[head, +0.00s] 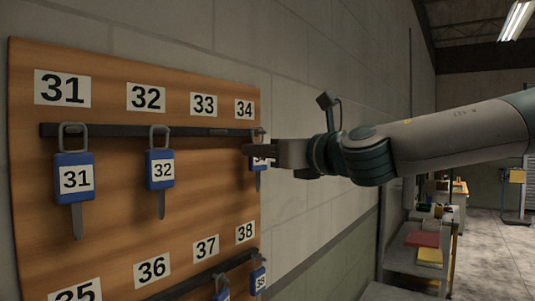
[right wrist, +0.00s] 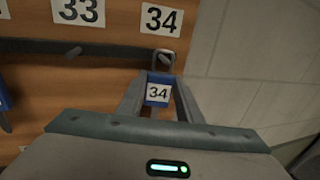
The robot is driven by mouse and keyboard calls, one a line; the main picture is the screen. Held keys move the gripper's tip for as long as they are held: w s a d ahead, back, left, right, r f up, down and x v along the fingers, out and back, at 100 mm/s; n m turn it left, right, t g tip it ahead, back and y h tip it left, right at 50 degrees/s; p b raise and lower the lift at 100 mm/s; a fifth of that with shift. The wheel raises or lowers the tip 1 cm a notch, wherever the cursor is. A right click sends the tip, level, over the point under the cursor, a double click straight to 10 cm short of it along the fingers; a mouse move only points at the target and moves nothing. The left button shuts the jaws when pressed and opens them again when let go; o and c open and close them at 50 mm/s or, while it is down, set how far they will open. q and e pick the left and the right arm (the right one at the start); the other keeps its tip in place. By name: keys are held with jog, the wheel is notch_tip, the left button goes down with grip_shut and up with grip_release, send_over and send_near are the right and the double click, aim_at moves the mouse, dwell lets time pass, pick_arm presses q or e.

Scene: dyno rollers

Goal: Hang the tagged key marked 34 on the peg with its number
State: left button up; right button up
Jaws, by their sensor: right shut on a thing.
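The blue tagged key 34 (right wrist: 158,91) is upright between the fingers of my right gripper (right wrist: 160,97), its metal loop up. In the head view the gripper (head: 259,153) comes in from the right and covers most of the key's tag (head: 260,166). The label 34 (head: 244,108) is at the board's top right, above the dark rail (head: 105,130). The loop is in front of the rail's right end, below that label. My left gripper is out of view.
Blue keys 31 (head: 75,178) and 32 (head: 160,169) hang on the same rail of the wooden board (head: 115,235). Peg 33 (right wrist: 73,52) is bare. A lower rail (head: 200,277) holds more keys. A shelf with coloured items (head: 424,240) stands at right.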

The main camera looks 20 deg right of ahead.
dwell(0.3)
dwell(0.5)
jog(key=o, duration=1.1)
jog(key=shift+f, duration=0.1)
jog(key=shift+b+v, duration=3.1)
jog(key=shift+v, duration=5.6)
